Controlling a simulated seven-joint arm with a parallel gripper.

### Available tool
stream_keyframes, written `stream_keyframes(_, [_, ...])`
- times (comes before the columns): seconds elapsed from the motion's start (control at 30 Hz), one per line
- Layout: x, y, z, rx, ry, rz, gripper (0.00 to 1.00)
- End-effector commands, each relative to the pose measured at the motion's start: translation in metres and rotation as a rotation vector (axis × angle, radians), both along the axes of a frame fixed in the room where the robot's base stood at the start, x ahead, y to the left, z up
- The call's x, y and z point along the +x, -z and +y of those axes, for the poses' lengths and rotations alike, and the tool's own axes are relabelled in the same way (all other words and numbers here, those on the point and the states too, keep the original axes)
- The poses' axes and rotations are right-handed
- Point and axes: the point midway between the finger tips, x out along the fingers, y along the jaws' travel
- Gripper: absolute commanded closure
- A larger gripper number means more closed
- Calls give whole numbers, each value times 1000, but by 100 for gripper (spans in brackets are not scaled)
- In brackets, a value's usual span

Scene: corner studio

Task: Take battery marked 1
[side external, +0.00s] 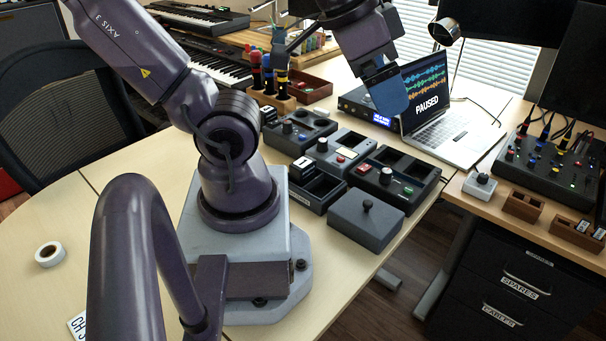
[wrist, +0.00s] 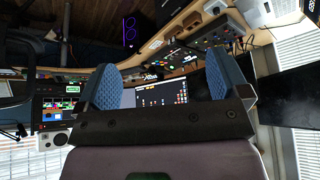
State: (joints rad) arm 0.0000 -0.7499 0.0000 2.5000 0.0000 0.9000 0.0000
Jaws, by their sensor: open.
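Small black battery blocks with white labels show in the side external view. One battery (side external: 303,168) stands in the near left device beside my base, and its label appears to carry a dark mark like a 1. Another battery (side external: 268,115) stands at the left end of the device behind it; its mark is too small to read. My gripper (side external: 338,88) is open and empty, high above the devices, with blue-padded fingers. In the wrist view my open gripper (wrist: 160,75) has nothing between its fingers and faces across the room; I cannot make out a battery there.
Several grey devices with knobs and dark slots crowd the table, with a lidded grey box (side external: 366,219) at the near edge. A laptop (side external: 436,105) reading PAUSED stands behind. Wooden holders (side external: 522,204) and a mixer (side external: 549,168) are at right.

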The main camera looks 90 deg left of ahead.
Motion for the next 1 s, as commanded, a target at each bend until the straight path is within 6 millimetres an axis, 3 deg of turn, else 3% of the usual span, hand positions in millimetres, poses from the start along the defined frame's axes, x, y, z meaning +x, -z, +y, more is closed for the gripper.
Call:
stream_keyframes(0.17, [2, 7, 5, -7, -25, 37, 6])
stream_keyframes(0.37, [10, 52, 50, -153, -266, 244, 6])
stream_keyframes(0.53, [3, 103, 110, -357, -757, 402, 6])
stream_keyframes(0.7, [-31, 149, 171, -476, -1370, 472, 6])
stream_keyframes(0.9, [-79, 174, 228, -509, -2037, 376, 6])
stream_keyframes(1.0, [-81, 172, 240, -546, -2203, 285, 6])
